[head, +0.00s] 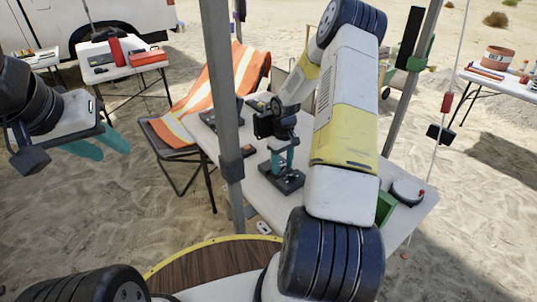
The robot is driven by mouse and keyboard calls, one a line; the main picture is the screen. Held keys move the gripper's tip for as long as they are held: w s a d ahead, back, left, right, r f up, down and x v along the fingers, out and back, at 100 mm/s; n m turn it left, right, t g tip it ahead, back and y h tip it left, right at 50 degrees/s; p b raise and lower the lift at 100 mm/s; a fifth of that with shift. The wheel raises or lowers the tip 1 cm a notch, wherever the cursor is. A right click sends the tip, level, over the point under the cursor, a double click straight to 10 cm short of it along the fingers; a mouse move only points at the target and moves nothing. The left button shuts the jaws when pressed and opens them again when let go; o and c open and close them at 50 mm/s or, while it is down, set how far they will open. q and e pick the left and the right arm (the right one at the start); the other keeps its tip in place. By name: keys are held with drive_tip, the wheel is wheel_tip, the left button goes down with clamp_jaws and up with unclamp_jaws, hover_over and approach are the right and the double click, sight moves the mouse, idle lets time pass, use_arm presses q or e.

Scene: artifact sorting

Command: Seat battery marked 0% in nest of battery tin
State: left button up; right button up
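My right gripper (283,164) points down over the white folding table (245,178), its teal fingers just above or at a dark object (290,183). I cannot tell whether the fingers touch that object or hold anything. My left gripper (100,149) hangs out to the left over the sand, away from the table, its two teal fingers apart and nothing seen between them. No 0% marking can be read, and I cannot make out which thing is the battery or the battery tin. My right arm hides much of the table's middle and right.
A grey canopy pole (228,120) stands at the table's left edge. A chair with an orange vest (212,88) stands behind left. Other tables stand further back.

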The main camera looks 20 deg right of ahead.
clamp_jaws()
drive_tip(key=shift+r, duration=0.15)
